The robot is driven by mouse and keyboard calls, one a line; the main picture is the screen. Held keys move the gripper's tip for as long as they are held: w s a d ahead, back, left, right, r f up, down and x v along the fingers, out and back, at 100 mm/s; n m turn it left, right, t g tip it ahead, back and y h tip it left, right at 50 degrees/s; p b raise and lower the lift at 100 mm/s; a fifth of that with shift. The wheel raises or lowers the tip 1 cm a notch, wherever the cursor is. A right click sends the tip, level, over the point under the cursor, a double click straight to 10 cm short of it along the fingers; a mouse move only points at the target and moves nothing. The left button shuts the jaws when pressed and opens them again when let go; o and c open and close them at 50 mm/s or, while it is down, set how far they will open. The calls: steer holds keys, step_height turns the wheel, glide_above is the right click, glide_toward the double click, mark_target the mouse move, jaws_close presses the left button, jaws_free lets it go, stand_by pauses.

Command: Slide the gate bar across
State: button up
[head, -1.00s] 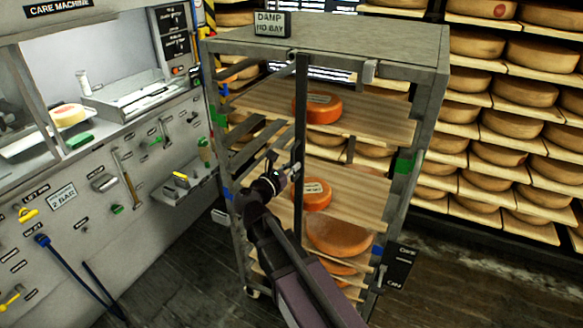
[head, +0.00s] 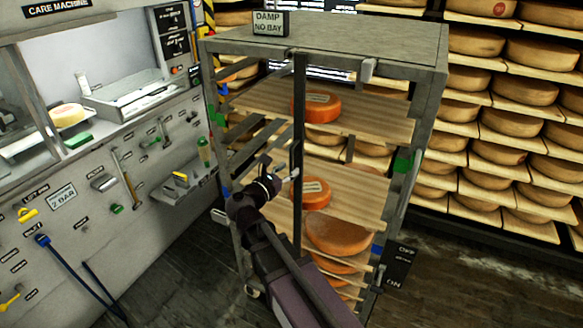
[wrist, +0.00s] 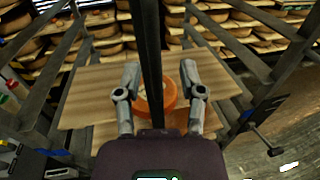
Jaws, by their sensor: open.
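The gate bar (head: 299,110) is a dark upright bar at the front of the grey rack (head: 425,75), near the middle of its opening. It hangs from the top rail and crosses in front of the shelves. My gripper (head: 291,175) is at the bar about mid-height. In the wrist view the bar (wrist: 148,35) runs between the two fingers of my gripper (wrist: 160,72), which are spread apart with a gap on each side. Whether either finger touches the bar, I cannot tell. My arm hides the bar's lower part in the head view.
Orange cheese wheels (head: 316,107) sit on wooden boards (head: 375,125) behind the bar. The care machine (head: 90,180) with knobs and tools stands left. Wall shelves of cheese (head: 528,90) fill the right. Floor right of the rack (head: 480,280) is clear.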

steer(key=v, duration=0.9)
steer(key=shift+s+a, duration=0.15)
steer(key=shift+s, duration=0.05)
stand_by(0.3)
steer(key=d+f+m+g+y, duration=0.2)
steer(key=d+f+m+g, duration=0.6)
steer(key=d+m, duration=0.4)
steer(key=s+d+f+m+g+y, duration=0.6)
steer(key=d+f+m+y, duration=0.3)
steer(key=m, duration=0.7)
steer(key=shift+s+d+f+p, duration=0.25)
steer(key=shift+s+f+p, duration=0.15)
steer(key=shift+s, duration=0.45)
stand_by(0.7)
